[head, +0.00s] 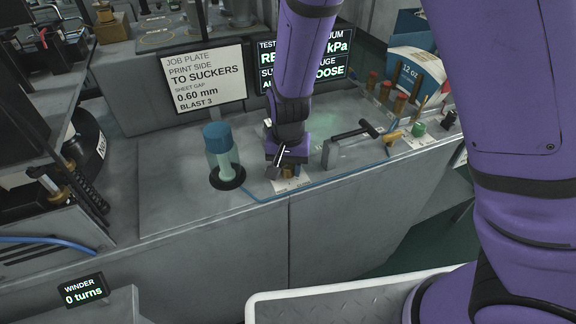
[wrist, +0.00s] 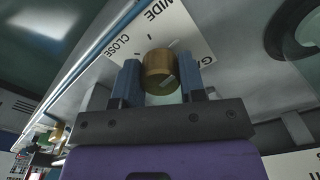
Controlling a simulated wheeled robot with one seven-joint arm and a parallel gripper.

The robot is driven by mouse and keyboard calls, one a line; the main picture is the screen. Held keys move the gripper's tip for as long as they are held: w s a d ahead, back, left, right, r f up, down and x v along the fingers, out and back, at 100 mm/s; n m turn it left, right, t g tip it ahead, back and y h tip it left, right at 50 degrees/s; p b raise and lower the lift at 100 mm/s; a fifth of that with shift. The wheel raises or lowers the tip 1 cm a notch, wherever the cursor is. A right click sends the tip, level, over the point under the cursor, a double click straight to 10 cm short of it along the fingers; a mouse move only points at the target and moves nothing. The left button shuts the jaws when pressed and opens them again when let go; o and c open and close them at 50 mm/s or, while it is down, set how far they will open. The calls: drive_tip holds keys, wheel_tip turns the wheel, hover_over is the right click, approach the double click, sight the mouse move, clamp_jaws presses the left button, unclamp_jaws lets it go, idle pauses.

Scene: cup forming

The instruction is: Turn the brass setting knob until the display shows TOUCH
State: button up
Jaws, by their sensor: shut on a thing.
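The brass setting knob (wrist: 158,66) stands between my gripper's two blue fingers in the wrist view, with a pale index mark on its face. My gripper (wrist: 162,82) is shut on it. The plate around the knob (wrist: 182,28) reads WIDE and CLOSE, with part of another word cut off. In the head view my gripper (head: 287,160) points down at the bench top, and the knob (head: 288,172) shows just under it. The display (head: 331,70) is partly hidden behind my arm; its lower line ends in "OOSE", and TOUCH is not visible on it.
A T-handled tool (head: 352,134) and several red-capped brass pieces (head: 386,92) are to the right. A job plate (head: 203,78) stands behind. Blue tubing (head: 262,199) runs along the bench's front.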

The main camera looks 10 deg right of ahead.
sight(288, 165)
drive_tip(key=shift+m, duration=0.6)
drive_tip(key=o, duration=0.9)
drive_tip(key=shift+r, duration=0.1)
wheel_tip(288, 165, up, 10)
drive_tip(key=shift+f, duration=0.1)
drive_tip(key=shift+r, duration=0.4)
